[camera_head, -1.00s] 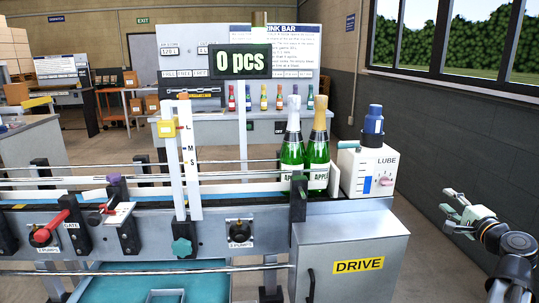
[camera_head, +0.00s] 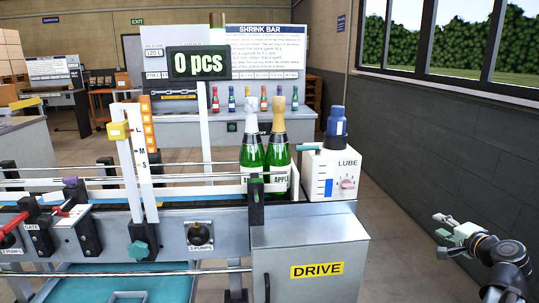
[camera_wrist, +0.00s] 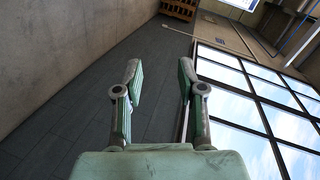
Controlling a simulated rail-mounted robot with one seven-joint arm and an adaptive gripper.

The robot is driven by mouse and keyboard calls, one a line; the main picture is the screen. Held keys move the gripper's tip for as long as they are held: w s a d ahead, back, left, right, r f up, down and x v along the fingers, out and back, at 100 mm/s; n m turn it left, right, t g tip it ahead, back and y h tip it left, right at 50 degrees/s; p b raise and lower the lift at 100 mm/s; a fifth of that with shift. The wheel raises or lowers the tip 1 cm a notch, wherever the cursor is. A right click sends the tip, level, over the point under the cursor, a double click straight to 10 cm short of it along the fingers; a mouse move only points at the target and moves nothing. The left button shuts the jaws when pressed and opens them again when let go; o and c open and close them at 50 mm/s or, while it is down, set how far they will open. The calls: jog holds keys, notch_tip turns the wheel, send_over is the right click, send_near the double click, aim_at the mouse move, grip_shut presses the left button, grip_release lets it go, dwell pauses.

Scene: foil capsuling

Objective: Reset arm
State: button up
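My gripper (camera_head: 447,228) is at the right of the head view, beside the machine and in front of the dark wall. In the wrist view my gripper (camera_wrist: 158,82) shows two fingers spread apart with nothing between them. My arm comes in from the lower right corner of the head view, folded and clear of the machine.
A conveyor machine (camera_head: 225,222) fills the left and middle, with two green bottles (camera_head: 265,160) standing on it. A LUBE box (camera_head: 329,172) with a blue-topped bottle (camera_head: 337,127) and a DRIVE cabinet (camera_head: 310,240) are at its right end. Open floor (camera_head: 395,235) lies right of it.

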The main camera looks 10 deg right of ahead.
jog(key=s+a+f+n+g+y, duration=0.1)
jog(key=s+a+f+n+g, duration=0.2)
jog(key=a+f, duration=0.85)
jog(key=s+a+f+n+g+y, duration=0.15)
jog(key=a+f+g, duration=0.3)
jog(key=f, duration=1.35)
jog(key=s+a+f+n+g+y, duration=0.1)
jog(key=s+a+f+n+g, duration=0.35)
jog(key=f, duration=1.05)
jog(key=s+a+f+n+g+h, duration=0.1)
jog(key=s+a+f+n+g, duration=0.3)
jog(key=s+a+f, duration=0.8)
jog(key=s+a+f+n+g+h, duration=0.2)
jog(key=s+a+f+g, duration=0.55)
jog(key=s, duration=0.75)
notch_tip(320, 180, up, 14)
jog(key=a+t+p, duration=0.1)
jog(key=a+p, duration=0.1)
jog(key=p, duration=1.1)
jog(key=shift+w+a+f+n, duration=0.2)
jog(key=shift+a+f+n, duration=0.05)
jog(key=shift+n, duration=0.05)
jog(key=shift+t, duration=0.25)
